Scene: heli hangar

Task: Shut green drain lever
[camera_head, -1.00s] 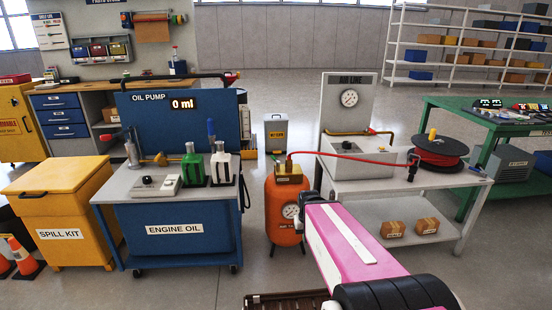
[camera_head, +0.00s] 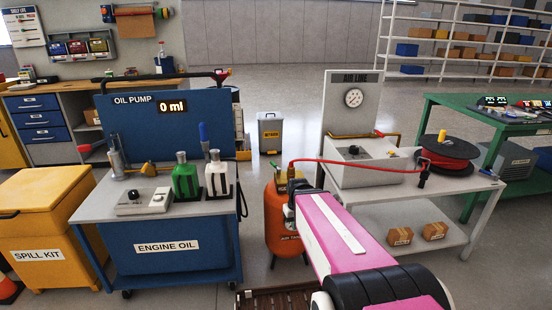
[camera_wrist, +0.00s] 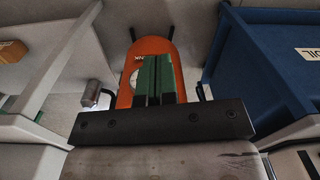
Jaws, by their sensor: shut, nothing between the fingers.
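The orange air tank (camera_head: 281,226) stands on the floor between the blue oil cart and the white air line bench, partly behind my pink arm. It also shows in the wrist view (camera_wrist: 150,45), with part of a pale round gauge (camera_wrist: 134,79) at its left side. My gripper (camera_wrist: 158,62) shows in the wrist view as two green fingers side by side, shut and empty, in front of the tank. I cannot tell whether they touch it.
The oil cart (camera_head: 180,250) stands left of the tank, with a green bottle (camera_head: 186,180) on top. The air line bench (camera_head: 365,190) stands to the right, with a red hose (camera_head: 350,163) running to the tank. A grey bin (camera_head: 270,133) stands behind.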

